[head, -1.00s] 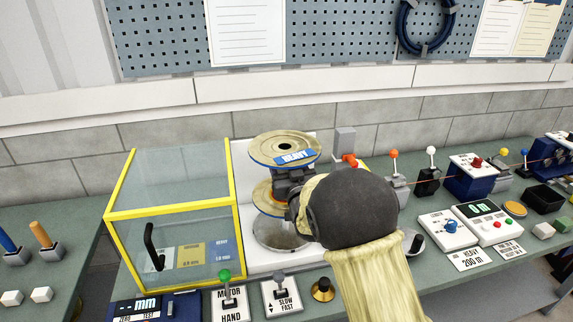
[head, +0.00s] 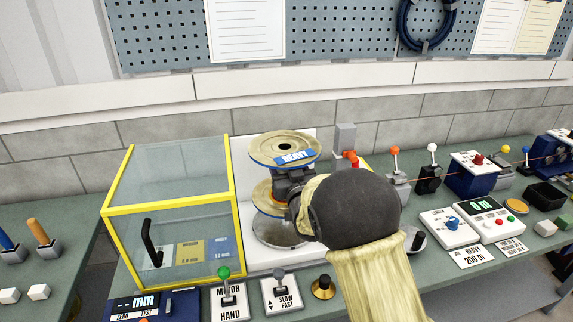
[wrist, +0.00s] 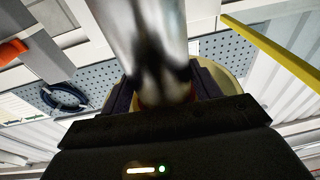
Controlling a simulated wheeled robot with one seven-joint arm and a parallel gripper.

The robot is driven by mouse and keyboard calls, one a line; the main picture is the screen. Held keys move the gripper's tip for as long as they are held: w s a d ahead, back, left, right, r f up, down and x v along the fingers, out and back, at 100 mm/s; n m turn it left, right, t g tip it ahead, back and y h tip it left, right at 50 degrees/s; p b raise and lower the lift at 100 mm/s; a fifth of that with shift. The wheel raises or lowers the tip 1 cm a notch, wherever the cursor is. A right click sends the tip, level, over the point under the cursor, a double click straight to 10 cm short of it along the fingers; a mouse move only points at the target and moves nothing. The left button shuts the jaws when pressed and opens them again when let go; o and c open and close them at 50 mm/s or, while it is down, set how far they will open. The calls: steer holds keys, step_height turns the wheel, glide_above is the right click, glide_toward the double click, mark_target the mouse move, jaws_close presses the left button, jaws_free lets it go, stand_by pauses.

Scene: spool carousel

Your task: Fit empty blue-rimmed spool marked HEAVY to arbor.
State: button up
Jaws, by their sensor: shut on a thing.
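The empty blue-rimmed spool (head: 265,145) has tan flanges and a blue HEAVY label on its top flange. My gripper (head: 290,185) is shut on its core between the two flanges, seen in the head view. The spool is roughly upright, a little tilted in the picture, above a round metal plate (head: 272,232) on a white base. I cannot tell whether the spool touches the plate. The arbor cannot be made out in the head view. In the wrist view a blurred shiny metal cylinder (wrist: 143,35) stands in front of my jaws, with a pale flange (wrist: 235,52) behind.
A clear guard box with yellow edges (head: 168,210) stands just left of the spool. An orange-red part on a grey post (head: 345,140) is close behind right. Levers and a brass knob (head: 323,287) line the bench front. Several control boxes stand to the right.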

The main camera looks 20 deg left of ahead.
step_height(320, 180, down, 6)
steer(key=b, duration=0.6)
steer(key=shift+b, duration=0.4)
stand_by(1.6)
steer(key=shift+f+b, duration=0.35)
steer(key=shift+f, duration=0.05)
steer(key=shift+f+b, duration=1.85)
steer(key=shift+b, duration=0.3)
steer(key=shift+r, duration=0.1)
steer(key=o, duration=1.8)
step_height(320, 180, up, 3)
steer(key=shift+f, duration=0.1)
